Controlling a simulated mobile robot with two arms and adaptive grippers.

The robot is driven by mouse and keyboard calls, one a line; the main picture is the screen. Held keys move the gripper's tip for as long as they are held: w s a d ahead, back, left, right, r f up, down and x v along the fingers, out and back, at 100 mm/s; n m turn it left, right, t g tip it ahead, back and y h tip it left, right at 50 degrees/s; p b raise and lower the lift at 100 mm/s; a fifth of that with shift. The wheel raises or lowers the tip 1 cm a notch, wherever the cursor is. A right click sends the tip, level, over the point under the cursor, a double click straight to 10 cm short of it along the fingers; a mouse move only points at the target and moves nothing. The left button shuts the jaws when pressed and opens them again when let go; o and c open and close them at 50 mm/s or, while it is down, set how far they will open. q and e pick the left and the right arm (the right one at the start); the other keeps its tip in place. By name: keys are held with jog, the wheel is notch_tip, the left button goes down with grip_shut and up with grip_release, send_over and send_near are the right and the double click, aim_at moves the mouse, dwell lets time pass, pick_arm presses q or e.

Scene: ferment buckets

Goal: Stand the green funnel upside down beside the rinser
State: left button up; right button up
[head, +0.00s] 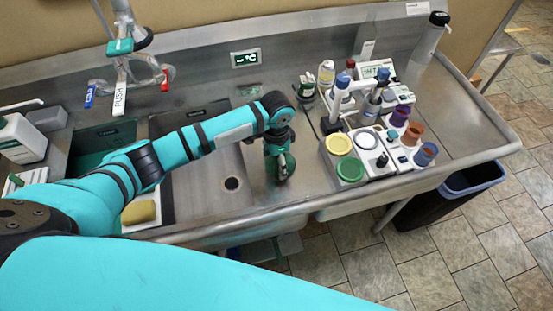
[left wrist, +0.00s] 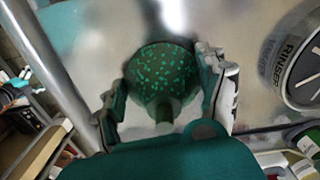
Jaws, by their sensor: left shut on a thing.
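The green funnel (left wrist: 163,80) is dark green with light speckles. In the left wrist view it sits between the two fingers of my left gripper (left wrist: 167,92), which is shut on it. Its narrow spout points toward the wrist camera and its wide end faces away, toward the steel surface. I cannot tell whether its rim touches that surface. In the head view my left gripper (head: 281,166) points down over the steel beside the sink basin, and mostly hides the funnel.
Colored lids, including a yellow one (head: 338,143) and a green one (head: 350,169), and several bottles crowd the counter to the right. A yellow sponge (head: 139,212) lies at the left. A dark bin (head: 440,200) stands below the counter's right end.

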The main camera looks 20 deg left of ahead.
pick_arm(q)
jog(key=shift+f, duration=0.35)
jog(key=o, duration=0.9)
jog(key=shift+o, duration=0.2)
jog(key=shift+r, duration=0.15)
jog(key=shift+r+p, duration=0.85)
jog(key=shift+p, duration=0.3)
jog(key=shift+r, duration=0.1)
jog(key=shift+r+p, duration=0.95)
jog(key=shift+p, duration=0.25)
